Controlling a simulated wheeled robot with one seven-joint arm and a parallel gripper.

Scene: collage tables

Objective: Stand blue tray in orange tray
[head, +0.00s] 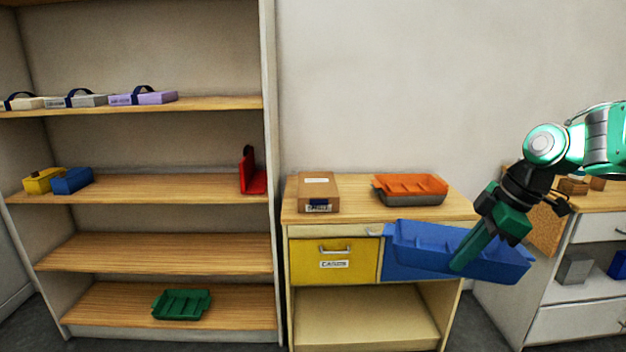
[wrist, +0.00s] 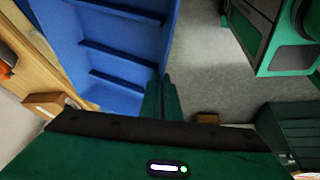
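The blue tray (head: 415,248) is in the air in front of the wooden-topped cabinet, tilted, with its ribbed inside facing up. My gripper (head: 464,262) is shut on its near side wall. In the wrist view the blue tray (wrist: 115,45) fills the upper left, and the green fingers (wrist: 162,100) meet at its edge. The orange tray (head: 410,185) sits on the cabinet top at the right, behind and above the blue tray. It appears to rest on a dark grey tray (head: 405,199).
A brown box (head: 318,192) stands left of the orange tray on the cabinet top (head: 350,208). A yellow drawer (head: 310,262) is below. A tall shelf (head: 268,150) stands left, with a green tray (head: 181,304) on its lowest board. A white cabinet (head: 560,320) stands right.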

